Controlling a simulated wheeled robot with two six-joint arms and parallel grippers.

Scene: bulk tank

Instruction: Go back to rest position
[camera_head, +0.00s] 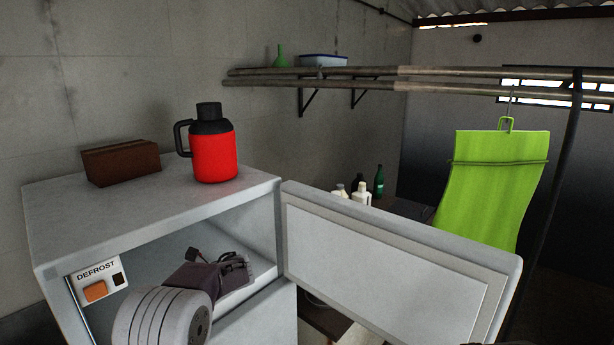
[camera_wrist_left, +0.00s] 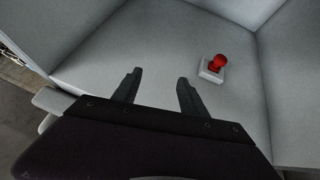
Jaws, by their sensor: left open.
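My left gripper (camera_wrist_left: 157,90) is open and empty in the left wrist view. Its two dark fingers stand apart over a bare light-grey surface. A red knob on a small white base (camera_wrist_left: 214,67) is beyond the fingers, to their right, and apart from them. In the head view my left arm comes in from below and reaches into the open compartment of the grey fridge (camera_head: 60,215). The left gripper (camera_head: 238,268) shows there partly, with its wrist in front. My right gripper is in neither view.
The fridge door (camera_head: 390,255) stands open to the right of the compartment. A red flask (camera_head: 215,155) and a brown block (camera_head: 121,162) stand on top. A defrost panel (camera_head: 98,283) is at the compartment's left. Bottles (camera_head: 361,194), pipes (camera_head: 440,75) and a green apron (camera_head: 492,190) are behind.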

